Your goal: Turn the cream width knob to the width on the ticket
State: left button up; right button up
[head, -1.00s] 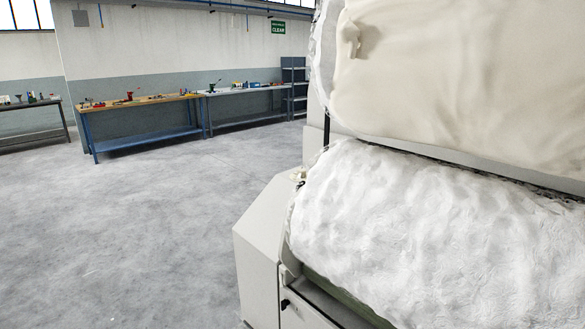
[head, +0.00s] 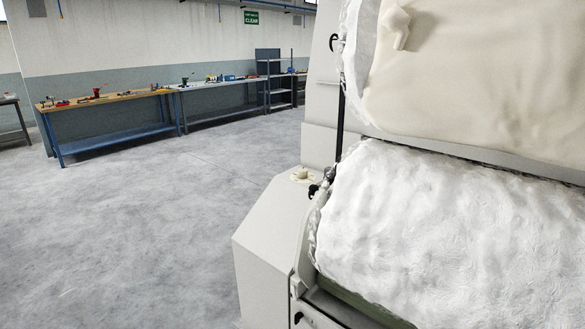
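A small cream knob (head: 301,174) sits on the sloping top of the pale grey machine housing (head: 268,225), left of the fibre-covered roller. It is small and far off, so its setting cannot be read. I cannot make out a ticket in the head view. Neither of my grippers shows in the head view.
The carding machine fills the right side, with a white fibre-covered roller (head: 430,215) below and a cream covered part (head: 480,70) above. A wooden-topped bench (head: 110,96), a grey bench (head: 218,83) and a shelf unit (head: 275,75) line the back wall. The floor (head: 150,230) at left is clear.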

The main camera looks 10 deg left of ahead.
aim_at(302, 173)
jog(key=i+j, duration=0.1)
jog(key=j, duration=0.25)
jog(key=i+j, duration=0.1)
jog(key=j, duration=0.2)
jog(key=i+j, duration=0.1)
jog(key=j, duration=0.25)
jog(key=i+j, duration=0.25)
jog(key=j, duration=0.2)
jog(key=i+j, duration=0.3)
jog(key=j, duration=0.15)
jog(key=i+j, duration=0.25)
jog(key=j, duration=0.2)
jog(key=j+u, duration=0.05)
